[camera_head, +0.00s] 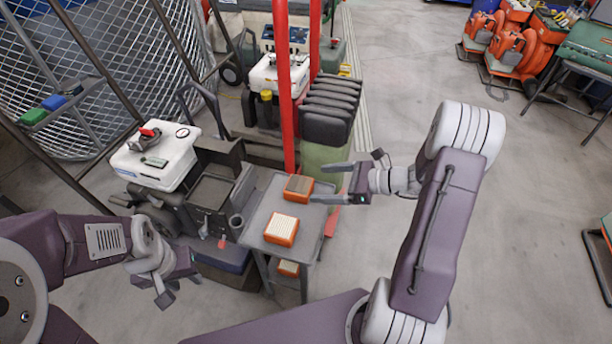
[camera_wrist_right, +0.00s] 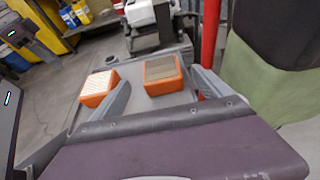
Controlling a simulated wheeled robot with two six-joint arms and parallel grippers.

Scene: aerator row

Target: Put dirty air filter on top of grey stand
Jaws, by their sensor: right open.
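The dirty air filter (camera_head: 298,187), an orange frame with a brown face, lies on the upper top of the grey stand (camera_head: 257,234). In the right wrist view the dirty filter (camera_wrist_right: 163,70) shows ahead of and between my right fingers. My right gripper (camera_head: 322,184) is open and empty, just to the right of the dirty filter. A second orange filter with a whitish face (camera_head: 282,228) lies on the same top, nearer to me; it also shows in the right wrist view (camera_wrist_right: 98,84). My left gripper (camera_head: 174,285) is low at the left, away from the stand; its jaw opening is unclear.
Another orange-framed item (camera_head: 289,268) sits on the stand's lower level. A red post (camera_head: 284,90) and dark stacked pads (camera_head: 328,108) stand behind the stand. A white-topped machine (camera_head: 156,160) is to the left.

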